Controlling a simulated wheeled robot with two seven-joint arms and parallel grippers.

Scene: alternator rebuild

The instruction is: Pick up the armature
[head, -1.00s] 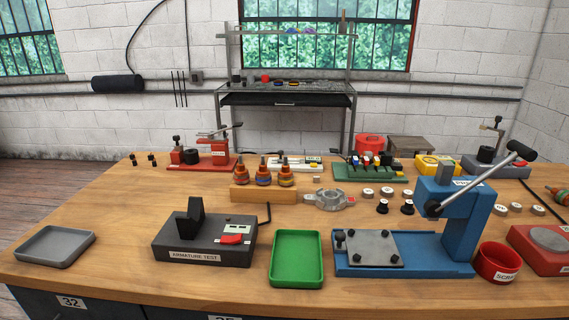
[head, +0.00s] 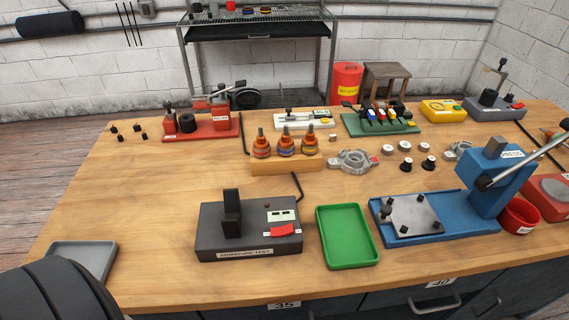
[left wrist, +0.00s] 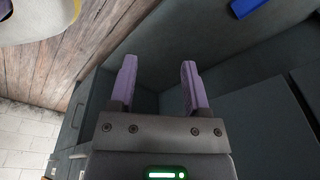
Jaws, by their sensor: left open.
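Three armatures with orange and copper windings stand upright side by side in a wooden rack (head: 285,168) in the middle of the bench: a left armature (head: 261,148), a middle armature (head: 286,146) and a right armature (head: 309,145). My left gripper (left wrist: 159,64) shows in the left wrist view, its two purple fingers apart with nothing between them. It is over the floor beside dark cabinet fronts, away from the armatures. In the head view only a dark rounded part of my arm shows at the lower left. My right gripper is not in view.
A black armature tester (head: 248,240) stands in front of the rack, with a green tray (head: 347,238) to its right and a grey tray (head: 84,256) to its left. A blue press (head: 462,217) is at the right. Bare bench lies left of the rack.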

